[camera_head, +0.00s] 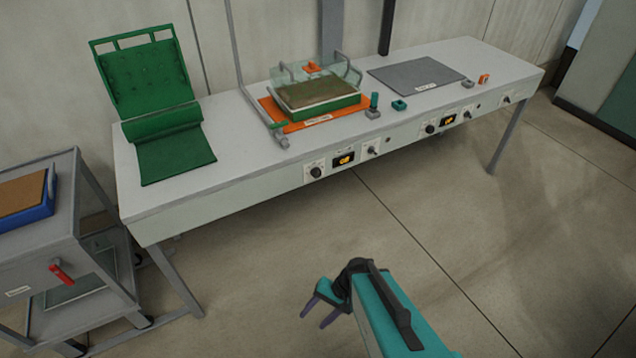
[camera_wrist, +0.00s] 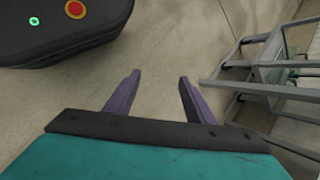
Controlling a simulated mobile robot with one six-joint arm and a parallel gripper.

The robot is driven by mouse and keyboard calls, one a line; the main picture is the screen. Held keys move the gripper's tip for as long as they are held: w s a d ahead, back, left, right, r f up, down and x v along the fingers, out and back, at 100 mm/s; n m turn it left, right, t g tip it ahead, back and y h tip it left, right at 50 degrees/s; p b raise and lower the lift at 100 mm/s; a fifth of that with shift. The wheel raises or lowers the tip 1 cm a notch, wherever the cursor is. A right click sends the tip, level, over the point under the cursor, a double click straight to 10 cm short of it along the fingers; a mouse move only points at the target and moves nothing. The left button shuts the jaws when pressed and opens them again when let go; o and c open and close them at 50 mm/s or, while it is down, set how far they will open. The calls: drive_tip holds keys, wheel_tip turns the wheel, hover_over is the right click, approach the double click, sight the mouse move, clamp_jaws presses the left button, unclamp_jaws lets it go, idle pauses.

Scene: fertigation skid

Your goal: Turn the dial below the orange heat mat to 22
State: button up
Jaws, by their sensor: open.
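The orange heat mat (camera_head: 268,108) lies on the grey bench, with a green tray (camera_head: 322,106) of brown soil on it. On the bench's front panel below the mat is a black dial (camera_head: 316,172). Right of that dial are a small display with orange digits (camera_head: 344,159), too small to read, and a switch (camera_head: 372,150). The dial's setting is too small to read. My gripper (camera_head: 318,318) is open and empty, in front of the bench, over the floor and well apart from the dial. In the wrist view my two purple fingers (camera_wrist: 158,95) are spread over bare floor.
A grey mat (camera_head: 415,74) lies right on the bench, with a second dial (camera_head: 431,128) and display below it. A grey cart (camera_head: 65,235) with a red handle stands at the left. Floor before the bench is clear.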

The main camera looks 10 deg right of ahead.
drive_tip(key=w+r+m+t+y+b, duration=0.2)
drive_tip(key=w+r+m+t+b, duration=0.15)
drive_tip(key=w, duration=0.55)
drive_tip(key=w+r+m+t+y+b, duration=0.2)
drive_tip(key=w+r+m+t, duration=0.25)
drive_tip(key=w, duration=0.45)
drive_tip(key=w+d+r+m+t+h+b, duration=0.3)
drive_tip(key=w+d+r+m+t+b, duration=0.2)
drive_tip(key=w+d+r+m+t, duration=0.5)
drive_tip(key=w+d+r, duration=0.1)
drive_tip(key=w+d, duration=0.1)
drive_tip(key=d, duration=0.2)
drive_tip(key=shift+d+r+h, duration=0.2)
drive_tip(key=shift+d+h, duration=0.1)
drive_tip(key=shift+d, duration=0.1)
drive_tip(key=shift+w+f+b, duration=0.1)
drive_tip(key=shift+w+b, duration=0.15)
drive_tip(key=shift+b, duration=0.1)
drive_tip(key=b+x, duration=0.3)
drive_tip(key=b, duration=0.1)
drive_tip(key=shift+s+f, duration=0.1)
